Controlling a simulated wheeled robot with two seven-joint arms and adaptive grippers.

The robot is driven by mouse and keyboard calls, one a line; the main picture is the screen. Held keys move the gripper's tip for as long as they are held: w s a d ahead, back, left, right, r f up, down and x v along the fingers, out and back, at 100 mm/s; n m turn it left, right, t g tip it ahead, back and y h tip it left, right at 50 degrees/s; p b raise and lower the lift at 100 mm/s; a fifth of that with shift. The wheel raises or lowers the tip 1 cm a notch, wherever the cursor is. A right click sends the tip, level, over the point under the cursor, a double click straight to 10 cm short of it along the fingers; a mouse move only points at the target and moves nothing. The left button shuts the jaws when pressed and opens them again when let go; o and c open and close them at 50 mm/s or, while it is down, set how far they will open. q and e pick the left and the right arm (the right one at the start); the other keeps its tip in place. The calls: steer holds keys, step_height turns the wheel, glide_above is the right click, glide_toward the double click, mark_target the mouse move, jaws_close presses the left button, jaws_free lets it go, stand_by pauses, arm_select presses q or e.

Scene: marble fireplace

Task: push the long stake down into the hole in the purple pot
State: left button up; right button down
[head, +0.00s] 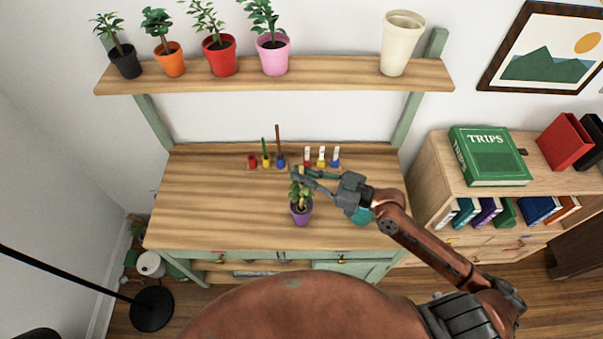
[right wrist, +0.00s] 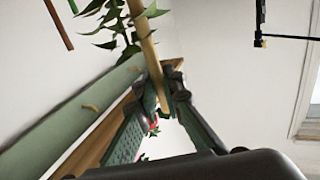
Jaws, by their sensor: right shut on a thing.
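The purple pot (head: 301,216) stands on the wooden bench with a leafy plant (head: 303,196) in it. My right gripper (head: 297,174) reaches in from the right, above the pot at the plant's top. In the right wrist view, its fingers (right wrist: 165,92) are shut on a pale wooden stake (right wrist: 147,45), with green leaves close beside it. The stake is mostly hidden by leaves and fingers in the head view. The hole and the stake's lower end are hidden, so I cannot tell how deep it sits. My left gripper is not in view.
At the bench's back stand a green stake (head: 265,149) and a brown stake (head: 278,143) in small coloured holders, with small coloured tools (head: 321,157) to their right. A teal object (head: 363,216) lies partly behind my wrist. The bench's left part is clear. A shelf (head: 330,78) holds potted plants.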

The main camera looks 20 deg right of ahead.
steer(key=c, duration=2)
jaws_free()
steer(key=v, duration=1.2)
steer(key=shift+f, duration=0.1)
